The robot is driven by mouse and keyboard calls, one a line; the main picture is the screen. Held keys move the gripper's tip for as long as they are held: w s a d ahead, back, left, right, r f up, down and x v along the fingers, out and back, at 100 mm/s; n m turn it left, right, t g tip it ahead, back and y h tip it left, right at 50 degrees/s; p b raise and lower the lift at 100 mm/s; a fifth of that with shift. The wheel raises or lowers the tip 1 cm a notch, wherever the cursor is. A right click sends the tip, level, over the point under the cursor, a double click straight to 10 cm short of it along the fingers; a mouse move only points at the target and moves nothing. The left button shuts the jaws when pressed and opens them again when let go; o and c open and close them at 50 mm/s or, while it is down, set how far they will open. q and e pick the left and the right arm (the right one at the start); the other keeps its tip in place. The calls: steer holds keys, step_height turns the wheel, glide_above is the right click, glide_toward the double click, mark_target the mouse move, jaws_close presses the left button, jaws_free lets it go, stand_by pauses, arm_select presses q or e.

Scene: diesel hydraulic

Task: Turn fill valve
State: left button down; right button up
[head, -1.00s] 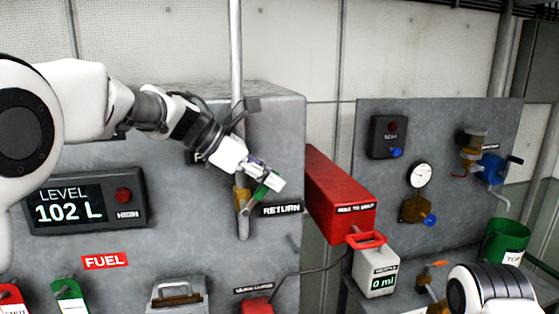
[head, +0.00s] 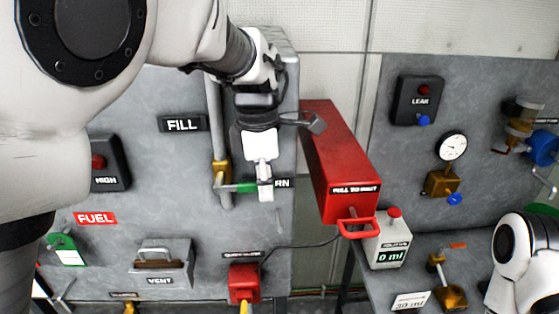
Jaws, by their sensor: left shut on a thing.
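A brass valve (head: 221,173) sits on a vertical grey pipe on the grey panel, below and right of the FILL sign (head: 183,124). Its green lever (head: 244,187) points right, roughly level. My left gripper (head: 264,190) is at the lever's right end and shut on it. The fingers hide the lever's tip and part of the RETURN sign, of which only "RN" shows. Part of my right arm shows at the right edge; its gripper is out of view.
A red pull-to-shut box (head: 336,160) juts out right of the panel. A grey panel (head: 388,150) beyond carries a gauge (head: 453,146) and a leak box (head: 416,100). A vent box (head: 161,264) and a red box (head: 243,284) are lower down.

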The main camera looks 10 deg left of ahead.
arm_select(q)
steer(key=shift+f+y+p, duration=0.3)
steer(key=shift+y+p, duration=0.1)
steer(key=shift+y, duration=0.1)
steer(key=shift+s+f, duration=0.1)
steer(key=c, duration=1.3)
jaws_free()
steer(key=shift+o, duration=0.5)
